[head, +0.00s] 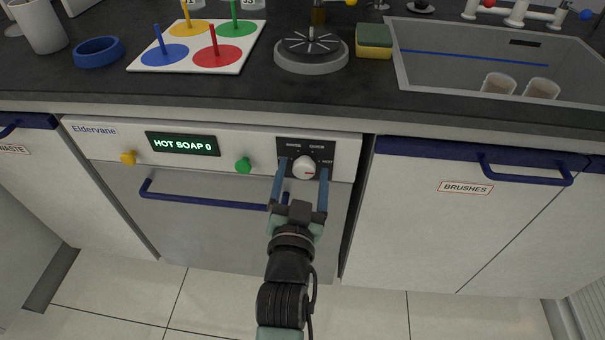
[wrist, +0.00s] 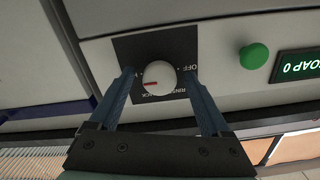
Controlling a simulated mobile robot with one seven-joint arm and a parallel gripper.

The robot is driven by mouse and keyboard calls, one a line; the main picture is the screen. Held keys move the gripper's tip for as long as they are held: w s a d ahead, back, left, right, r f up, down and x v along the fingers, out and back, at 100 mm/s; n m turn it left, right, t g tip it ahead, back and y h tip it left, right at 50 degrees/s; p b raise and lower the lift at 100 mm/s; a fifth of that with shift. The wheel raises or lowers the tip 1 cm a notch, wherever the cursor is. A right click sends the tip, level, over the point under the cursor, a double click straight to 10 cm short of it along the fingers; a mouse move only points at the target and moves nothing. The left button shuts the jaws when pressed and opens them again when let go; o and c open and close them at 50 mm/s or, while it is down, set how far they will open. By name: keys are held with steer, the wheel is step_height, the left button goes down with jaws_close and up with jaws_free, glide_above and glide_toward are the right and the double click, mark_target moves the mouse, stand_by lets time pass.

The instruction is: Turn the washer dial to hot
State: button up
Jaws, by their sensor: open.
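The washer dial (head: 305,167) is a round white knob with a red mark, on a black plate at the right of the washer's front panel. In the head view the red mark points right, roughly toward the "HOT" label. My gripper (head: 302,172) is open, with one blue finger on each side of the dial. In the wrist view the dial (wrist: 158,77) sits between the fingertips (wrist: 157,76), with a gap visible on both sides. One finger partly hides the labels. The washer display (head: 183,144) reads "HOT SOAP 0".
A green button (head: 243,165) and a yellow button (head: 128,158) flank the display. A blue door handle (head: 205,202) runs below the panel. A blue-handled drawer front marked "BRUSHES" (head: 466,188) is to the right. The dark counter (head: 350,90) overhangs above.

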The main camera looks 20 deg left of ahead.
steer(key=shift+s, duration=0.1)
steer(key=p+v, duration=0.3)
steer(key=v, duration=0.9)
steer(key=shift+s, duration=0.4)
steer(key=shift+w+d+r, duration=0.1)
steer(key=shift+d+r, duration=0.05)
